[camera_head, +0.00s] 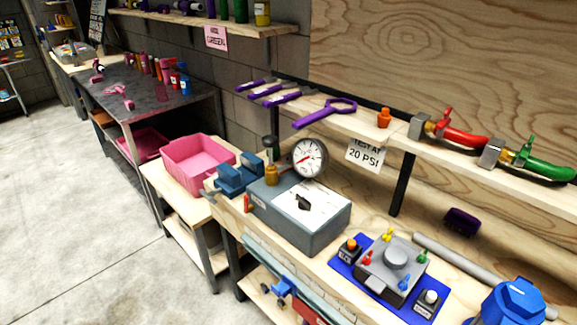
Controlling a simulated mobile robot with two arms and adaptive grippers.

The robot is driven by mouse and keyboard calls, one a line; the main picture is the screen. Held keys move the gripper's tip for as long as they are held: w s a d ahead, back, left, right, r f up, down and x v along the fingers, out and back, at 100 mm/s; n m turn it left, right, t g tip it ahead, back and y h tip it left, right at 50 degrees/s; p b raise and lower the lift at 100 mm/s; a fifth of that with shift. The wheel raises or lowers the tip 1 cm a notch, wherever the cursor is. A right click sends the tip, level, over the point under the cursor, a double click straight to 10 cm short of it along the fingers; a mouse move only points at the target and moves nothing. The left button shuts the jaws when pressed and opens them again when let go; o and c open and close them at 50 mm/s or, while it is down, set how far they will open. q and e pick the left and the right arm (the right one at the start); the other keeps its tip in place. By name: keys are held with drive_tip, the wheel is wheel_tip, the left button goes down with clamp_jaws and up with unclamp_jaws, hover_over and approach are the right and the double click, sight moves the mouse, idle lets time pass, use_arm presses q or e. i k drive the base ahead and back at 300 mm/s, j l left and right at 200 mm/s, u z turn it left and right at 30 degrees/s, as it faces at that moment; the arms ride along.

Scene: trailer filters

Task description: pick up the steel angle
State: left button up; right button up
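I cannot pick out a steel angle with certainty. A long grey bar (458,262) lies along the back of the wooden bench at the right; it looks rounded, and I cannot tell whether it has an angle profile. Its right end passes behind a blue object (512,303) at the bottom right corner. Neither of my grippers shows in the head view.
On the bench stand a grey box with a gauge (308,157), a blue vise (238,175) and a blue mat (345,269) with a grey valve unit. A pink bin (197,160) sits on a side table. Concrete floor (75,215) at the left is clear.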

sight(287, 156)
drive_tip(key=i+j+z, duration=0.15)
drive_tip(key=z, duration=0.25)
drive_tip(key=i+j+z, duration=0.1)
drive_tip(key=j+z, duration=0.25)
drive_tip(key=i+j+z, duration=0.15)
drive_tip(key=j, duration=0.7)
drive_tip(key=i+j+z, duration=0.2)
drive_tip(key=j, duration=0.65)
drive_tip(key=j+z, duration=0.15)
drive_tip(key=j, duration=0.7)
